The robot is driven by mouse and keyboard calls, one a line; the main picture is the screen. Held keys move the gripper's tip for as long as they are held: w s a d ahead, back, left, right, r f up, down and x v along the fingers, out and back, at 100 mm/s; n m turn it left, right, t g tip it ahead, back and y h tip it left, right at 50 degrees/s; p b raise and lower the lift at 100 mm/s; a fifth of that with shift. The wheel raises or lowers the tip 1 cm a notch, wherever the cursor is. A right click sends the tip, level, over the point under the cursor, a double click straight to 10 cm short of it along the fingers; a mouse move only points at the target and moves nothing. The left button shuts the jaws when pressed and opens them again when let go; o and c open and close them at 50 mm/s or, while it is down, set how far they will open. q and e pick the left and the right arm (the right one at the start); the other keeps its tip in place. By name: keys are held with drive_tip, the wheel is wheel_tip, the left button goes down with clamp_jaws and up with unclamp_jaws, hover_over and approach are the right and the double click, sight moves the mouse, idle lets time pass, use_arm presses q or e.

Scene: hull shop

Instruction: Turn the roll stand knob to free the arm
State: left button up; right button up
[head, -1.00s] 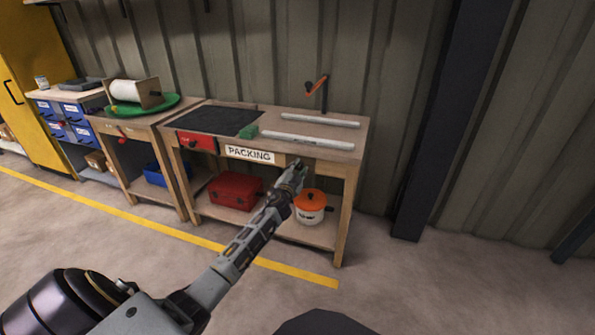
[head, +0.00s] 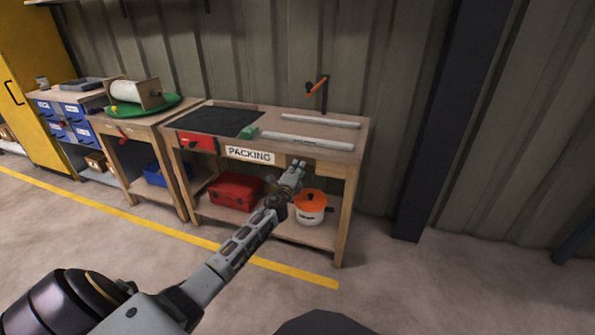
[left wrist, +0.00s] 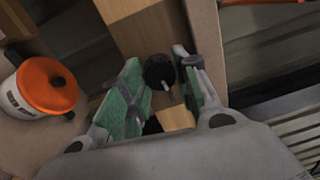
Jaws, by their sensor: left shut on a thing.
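A round black knob (left wrist: 158,72) with a pale pointer mark sits on a wooden front face in the left wrist view. My left gripper (left wrist: 162,64) has its green-lined fingers on either side of the knob, shut on it. In the head view my left gripper (head: 298,164) is at the front of the packing bench (head: 345,155), right of the PACKING sign. It hides the knob there. A dark upright arm with an orange end (head: 317,87) stands at the back of the bench top. My right gripper is not in view.
An orange-lidded pot (head: 310,207) stands on the lower shelf just below my gripper; it also shows in the left wrist view (left wrist: 48,88). A red toolbox (head: 235,190) is left of it. Two pale bars (head: 308,141) lie on top. Floor in front is clear.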

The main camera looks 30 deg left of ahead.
use_arm(q)
drive_tip(key=shift+f+m, duration=0.1)
drive_tip(key=shift+m, duration=0.6)
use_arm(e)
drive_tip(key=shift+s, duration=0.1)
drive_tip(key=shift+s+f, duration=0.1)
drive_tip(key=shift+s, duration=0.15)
use_arm(q)
drive_tip(key=shift+d, duration=0.1)
drive_tip(key=o, duration=1)
drive_tip(key=shift+o, duration=0.2)
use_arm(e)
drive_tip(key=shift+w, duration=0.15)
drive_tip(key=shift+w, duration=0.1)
use_arm(q)
drive_tip(key=shift+s, duration=0.1)
drive_tip(key=v, duration=1.1)
drive_tip(key=shift+s, duration=0.35)
